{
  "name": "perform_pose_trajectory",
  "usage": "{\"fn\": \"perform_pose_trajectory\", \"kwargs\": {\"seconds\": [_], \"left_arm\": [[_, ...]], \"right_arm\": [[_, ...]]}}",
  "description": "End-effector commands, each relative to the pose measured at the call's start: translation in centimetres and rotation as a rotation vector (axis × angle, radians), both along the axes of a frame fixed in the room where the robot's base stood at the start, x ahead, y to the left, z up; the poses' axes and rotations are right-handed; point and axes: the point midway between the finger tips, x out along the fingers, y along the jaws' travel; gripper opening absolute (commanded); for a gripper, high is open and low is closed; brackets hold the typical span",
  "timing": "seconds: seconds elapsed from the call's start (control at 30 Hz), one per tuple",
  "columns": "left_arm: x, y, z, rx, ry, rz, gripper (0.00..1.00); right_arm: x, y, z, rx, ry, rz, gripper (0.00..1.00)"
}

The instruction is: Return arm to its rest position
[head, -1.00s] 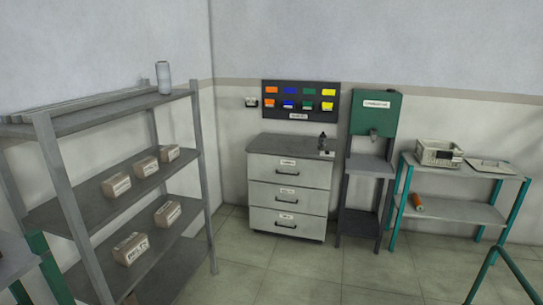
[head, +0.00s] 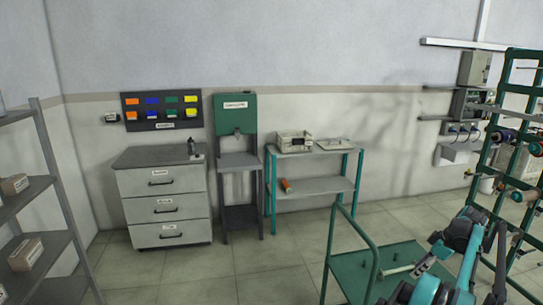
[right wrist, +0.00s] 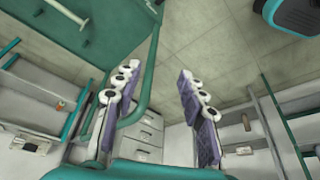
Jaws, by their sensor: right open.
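My right arm (head: 462,238) is at the bottom right of the head view, folded beside the green cart. My right gripper (right wrist: 158,72) shows in the right wrist view, with its two padded fingers spread apart and nothing between them. In the head view the gripper is small and partly merged with the arm links. My left gripper is out of view.
A green cart (head: 352,278) with a rail and a pale rod on its deck stands close to my right arm. A green rack (head: 487,172) with spools is at the right. Drawers (head: 166,209) and a teal-legged table (head: 312,187) line the wall. Floor between is clear.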

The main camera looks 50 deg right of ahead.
Motion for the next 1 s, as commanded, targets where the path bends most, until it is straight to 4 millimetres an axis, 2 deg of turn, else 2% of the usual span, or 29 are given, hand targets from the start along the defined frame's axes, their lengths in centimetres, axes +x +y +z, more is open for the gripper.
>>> {"fn": "perform_pose_trajectory", "kwargs": {"seconds": [0.27, 0.47, 0.57, 0.67, 0.8, 0.87, 1.0], "left_arm": [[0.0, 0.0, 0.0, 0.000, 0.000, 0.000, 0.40], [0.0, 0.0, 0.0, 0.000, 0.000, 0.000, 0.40], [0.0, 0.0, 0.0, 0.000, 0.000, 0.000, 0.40], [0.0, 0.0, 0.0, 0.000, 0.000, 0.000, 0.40], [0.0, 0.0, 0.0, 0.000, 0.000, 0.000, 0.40], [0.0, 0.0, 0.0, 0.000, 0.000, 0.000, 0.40], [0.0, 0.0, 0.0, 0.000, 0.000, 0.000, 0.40]], "right_arm": [[5.9, 2.6, 1.9, -0.003, 0.020, -0.003, 0.41], [12.4, 6.6, 4.0, -0.009, 0.040, -0.008, 0.41], [16.9, 10.3, 5.4, -0.019, 0.051, -0.009, 0.41], [21.5, 15.3, 6.8, -0.031, 0.059, -0.015, 0.41], [26.7, 23.2, 8.3, -0.052, 0.058, -0.022, 0.41], [28.4, 26.9, 8.8, -0.062, 0.051, -0.025, 0.41], [31.1, 36.1, 9.3, -0.082, 0.028, -0.028, 0.41]]}}
